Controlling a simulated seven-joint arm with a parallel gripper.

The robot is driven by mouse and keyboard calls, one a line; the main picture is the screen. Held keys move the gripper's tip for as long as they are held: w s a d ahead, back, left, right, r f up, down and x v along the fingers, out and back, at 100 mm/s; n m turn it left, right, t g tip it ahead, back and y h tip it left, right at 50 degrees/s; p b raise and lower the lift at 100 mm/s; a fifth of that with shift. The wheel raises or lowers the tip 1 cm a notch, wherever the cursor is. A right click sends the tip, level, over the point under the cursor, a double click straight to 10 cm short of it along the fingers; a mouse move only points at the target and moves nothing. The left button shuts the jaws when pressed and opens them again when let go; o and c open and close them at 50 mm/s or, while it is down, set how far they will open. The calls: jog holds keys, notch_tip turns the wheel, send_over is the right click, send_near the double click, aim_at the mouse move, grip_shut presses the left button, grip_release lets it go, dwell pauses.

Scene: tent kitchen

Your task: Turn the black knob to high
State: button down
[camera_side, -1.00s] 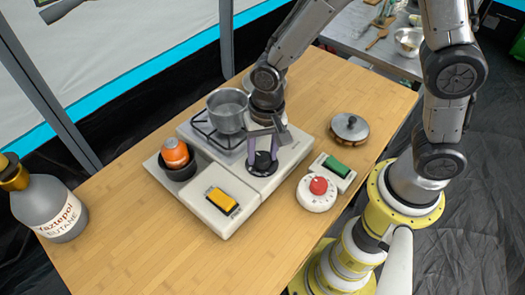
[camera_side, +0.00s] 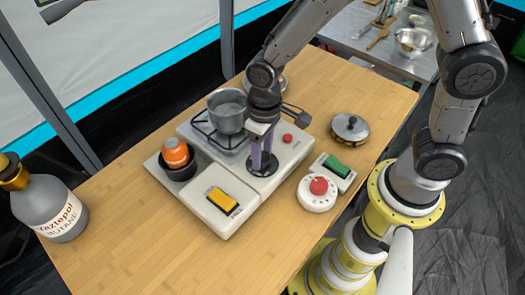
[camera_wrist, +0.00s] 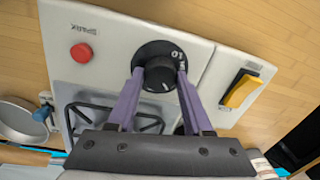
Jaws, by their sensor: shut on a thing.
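The black knob (camera_wrist: 159,72) sits on a round black dial on the pale stove panel. In the wrist view, LO shows at the dial's upper right; other markings are partly hidden by a finger, and I cannot tell the exact setting. My gripper (camera_wrist: 159,78) has its two purple fingers on opposite sides of the knob, shut on it. In the side view, my gripper (camera_side: 263,168) points down onto the black dial (camera_side: 252,162), with the fingers covering much of the knob.
A red button (camera_wrist: 81,53) labelled SPARK is beside the knob. A pot (camera_side: 227,112) stands on the burner behind.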

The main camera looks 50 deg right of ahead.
jog(key=n, duration=0.4)
jog(key=shift+w+r+n, duration=0.1)
jog(key=shift+n, duration=0.3)
jog(key=shift+a, duration=0.1)
jog(key=shift+c, duration=1.6)
grip_release()
notch_tip(320, 180, up, 14)
jog(key=shift+w+d, duration=0.2)
jog(key=shift+d, duration=0.15)
